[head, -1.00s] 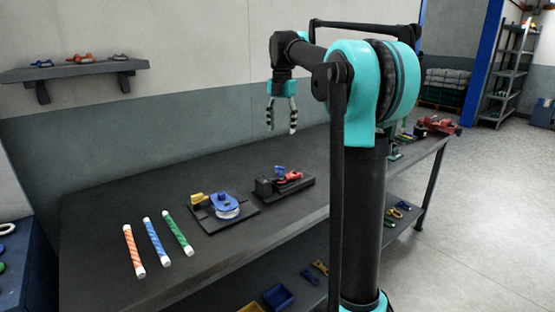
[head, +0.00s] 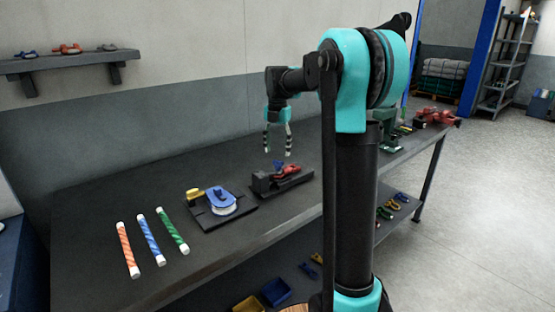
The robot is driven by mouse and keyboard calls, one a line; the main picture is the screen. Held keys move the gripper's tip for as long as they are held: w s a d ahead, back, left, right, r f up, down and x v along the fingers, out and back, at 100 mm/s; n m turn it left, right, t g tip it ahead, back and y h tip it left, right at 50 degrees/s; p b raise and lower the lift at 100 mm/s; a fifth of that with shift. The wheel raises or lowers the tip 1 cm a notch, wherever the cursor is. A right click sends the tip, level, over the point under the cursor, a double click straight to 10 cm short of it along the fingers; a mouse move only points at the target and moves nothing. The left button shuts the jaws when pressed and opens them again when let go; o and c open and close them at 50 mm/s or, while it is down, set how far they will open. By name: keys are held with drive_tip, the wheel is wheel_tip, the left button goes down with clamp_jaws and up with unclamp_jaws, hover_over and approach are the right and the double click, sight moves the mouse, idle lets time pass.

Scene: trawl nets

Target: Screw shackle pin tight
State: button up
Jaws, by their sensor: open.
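A red shackle (head: 288,171) lies in a black holding block (head: 264,183) on the dark workbench. A small blue piece, which looks like the head of the shackle pin (head: 278,164), stands up at the shackle's left part. How far the pin is screwed in is too small to tell. My gripper (head: 277,153) points down, open and empty, a little above the blue pin head in the picture. Its fingers are apart, and I see no contact with the pin.
A blue-and-yellow device on a black plate (head: 235,214) sits left of the block. Orange, blue and green striped rods (head: 150,240) lie further left on the workbench (head: 100,200). A red vise-like tool (head: 433,117) is at the far right end. A wall shelf (head: 70,62) holds more shackles.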

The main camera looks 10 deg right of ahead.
sight(278, 163)
drive_tip(key=shift+f, duration=2.35)
drive_tip(key=c, duration=1.2)
